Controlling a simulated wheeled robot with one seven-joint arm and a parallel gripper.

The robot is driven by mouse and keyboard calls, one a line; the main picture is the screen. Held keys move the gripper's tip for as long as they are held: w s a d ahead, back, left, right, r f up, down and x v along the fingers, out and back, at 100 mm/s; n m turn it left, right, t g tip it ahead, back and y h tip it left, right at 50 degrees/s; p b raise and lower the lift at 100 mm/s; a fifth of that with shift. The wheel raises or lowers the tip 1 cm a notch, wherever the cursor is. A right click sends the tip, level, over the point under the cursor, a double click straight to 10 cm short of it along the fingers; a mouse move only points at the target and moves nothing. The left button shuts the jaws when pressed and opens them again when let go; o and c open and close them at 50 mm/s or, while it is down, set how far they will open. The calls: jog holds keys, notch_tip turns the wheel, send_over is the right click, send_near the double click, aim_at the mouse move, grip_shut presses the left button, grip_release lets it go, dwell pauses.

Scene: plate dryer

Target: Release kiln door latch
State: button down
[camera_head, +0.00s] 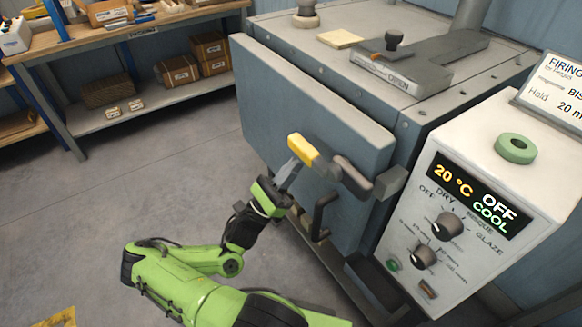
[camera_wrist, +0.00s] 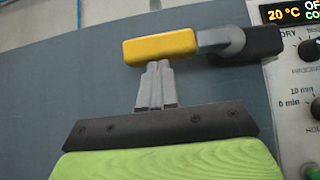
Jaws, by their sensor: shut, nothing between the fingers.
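The kiln door (camera_head: 300,110) is a blue-grey panel on the front of the kiln, and it looks closed. Its latch (camera_head: 352,177) is a dark grey lever with a yellow grip (camera_head: 302,150) pointing left. In the wrist view the yellow grip (camera_wrist: 160,47) lies nearly level, joined by a grey arm to a dark pivot block (camera_wrist: 255,43) on its right. My gripper (camera_head: 288,172) is shut and empty, with its fingertips (camera_wrist: 158,66) just below the yellow grip. I cannot tell if they touch it. A black door handle (camera_head: 322,215) sits below the latch.
A control box (camera_head: 470,220) with dials and a display reading 20 °C, OFF, COOL stands to the right of the door. Shelves with boxes (camera_head: 177,70) stand at the back left. The floor (camera_head: 120,200) left of the kiln is clear.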

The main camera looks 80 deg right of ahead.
aim_at(296, 149)
jog(key=shift+r+m, duration=0.2)
jog(key=shift+m, duration=0.1)
